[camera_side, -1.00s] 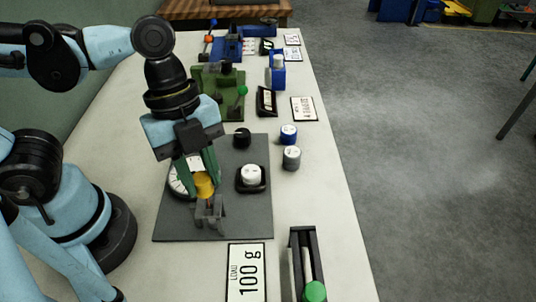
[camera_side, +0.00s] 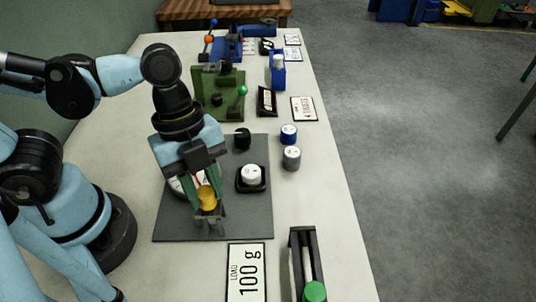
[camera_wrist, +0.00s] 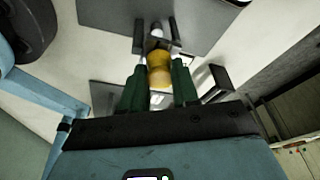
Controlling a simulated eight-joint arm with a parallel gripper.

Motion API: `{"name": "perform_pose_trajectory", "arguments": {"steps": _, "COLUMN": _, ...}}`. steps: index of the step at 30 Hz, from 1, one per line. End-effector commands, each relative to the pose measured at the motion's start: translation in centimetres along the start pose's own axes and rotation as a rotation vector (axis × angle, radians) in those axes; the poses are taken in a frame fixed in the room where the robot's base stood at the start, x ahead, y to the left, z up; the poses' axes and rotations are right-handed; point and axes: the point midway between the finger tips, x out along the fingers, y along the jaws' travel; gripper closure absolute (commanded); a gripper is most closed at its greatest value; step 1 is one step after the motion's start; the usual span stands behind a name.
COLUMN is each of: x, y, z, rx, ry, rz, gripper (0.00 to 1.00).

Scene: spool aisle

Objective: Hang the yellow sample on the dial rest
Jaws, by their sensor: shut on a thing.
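The yellow sample (camera_side: 207,198) is a small yellow cylinder between the green fingers of my gripper (camera_side: 204,196). It also shows in the wrist view (camera_wrist: 158,68), with my gripper's fingers (camera_wrist: 158,88) on both sides of it. My gripper is shut on it. The grey dial rest (camera_side: 210,219) stands on the dark grey plate, directly below and in front of the sample. I cannot tell whether the sample touches the rest. The white dial face (camera_side: 175,185) is mostly hidden behind my gripper.
A white-topped weight (camera_side: 252,174) sits in a black holder on the dark plate (camera_side: 255,215), beside a black knob (camera_side: 242,138). Blue (camera_side: 288,134) and grey (camera_side: 291,157) spools stand to the right. A "100 g" card (camera_side: 247,271) and a green-knobbed fixture (camera_side: 314,291) are in front.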

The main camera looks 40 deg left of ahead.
Motion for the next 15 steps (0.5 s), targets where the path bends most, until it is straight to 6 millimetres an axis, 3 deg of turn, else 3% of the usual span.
{"name": "perform_pose_trajectory", "arguments": {"steps": 2, "x": 0.21, "y": 0.0, "z": 0.06, "rx": 0.0, "ry": 0.0, "rz": 0.0, "gripper": 0.99}}
{"name": "perform_pose_trajectory", "arguments": {"steps": 3, "x": 0.19, "y": 0.0, "z": 0.05, "rx": 0.0, "ry": 0.0, "rz": 0.0, "gripper": 0.66}}
{"name": "perform_pose_trajectory", "arguments": {"steps": 8, "x": 0.18, "y": 0.01, "z": 0.05, "rx": 0.0, "ry": 0.0, "rz": 0.0, "gripper": 0.41}}
{"name": "perform_pose_trajectory", "arguments": {"steps": 15, "x": 0.17, "y": 0.01, "z": 0.05, "rx": 0.0, "ry": 0.0, "rz": 0.0, "gripper": 0.4}}
